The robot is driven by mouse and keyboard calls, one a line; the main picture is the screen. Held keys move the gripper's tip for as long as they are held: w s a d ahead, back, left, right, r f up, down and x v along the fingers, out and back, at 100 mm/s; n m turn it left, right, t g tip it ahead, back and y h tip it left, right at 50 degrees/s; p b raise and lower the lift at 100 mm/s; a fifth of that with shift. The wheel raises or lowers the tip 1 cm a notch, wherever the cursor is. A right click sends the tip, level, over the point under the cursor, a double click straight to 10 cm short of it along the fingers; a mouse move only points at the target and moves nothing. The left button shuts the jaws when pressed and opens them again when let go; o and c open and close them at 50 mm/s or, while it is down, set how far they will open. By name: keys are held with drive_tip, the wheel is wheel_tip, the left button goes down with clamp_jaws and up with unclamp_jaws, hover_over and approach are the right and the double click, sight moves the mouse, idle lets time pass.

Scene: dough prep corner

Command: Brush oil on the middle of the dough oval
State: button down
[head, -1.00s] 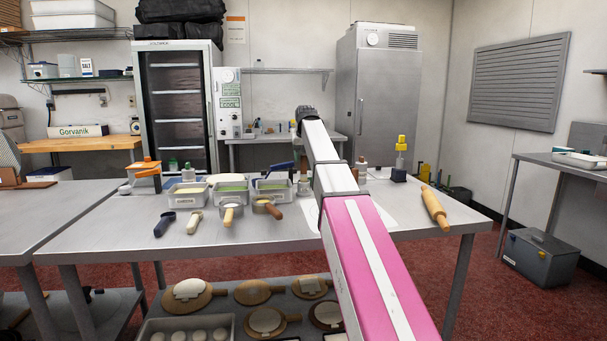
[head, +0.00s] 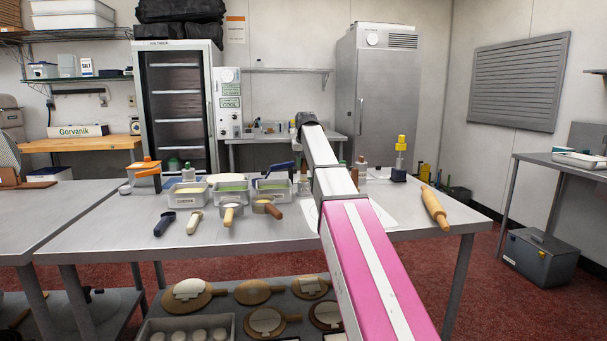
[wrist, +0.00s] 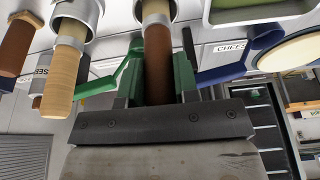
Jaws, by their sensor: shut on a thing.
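My gripper (wrist: 157,84), with green fingers, is shut on an upright brown handle (wrist: 157,55) in the wrist view. The handle has a pale collar and its far end is inside a metal cup (wrist: 168,18); I take it for the brush, though its bristles are hidden. In the head view my arm hides the gripper and this cup. A white sheet (head: 382,214) lies on the table, partly behind my arm. I cannot make out the dough oval on it.
A light wooden handle (wrist: 69,62) stands in another cup close by. Tubs (head: 187,193) and several scoops (head: 229,214) lie to the left on the steel table (head: 130,225). A rolling pin (head: 435,208) and a yellow-topped bottle (head: 400,160) are on the right.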

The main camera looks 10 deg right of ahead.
drive_tip(key=shift+r, duration=0.1)
idle(0.4)
drive_tip(key=shift+r, duration=3.85)
drive_tip(key=shift+s, duration=0.15)
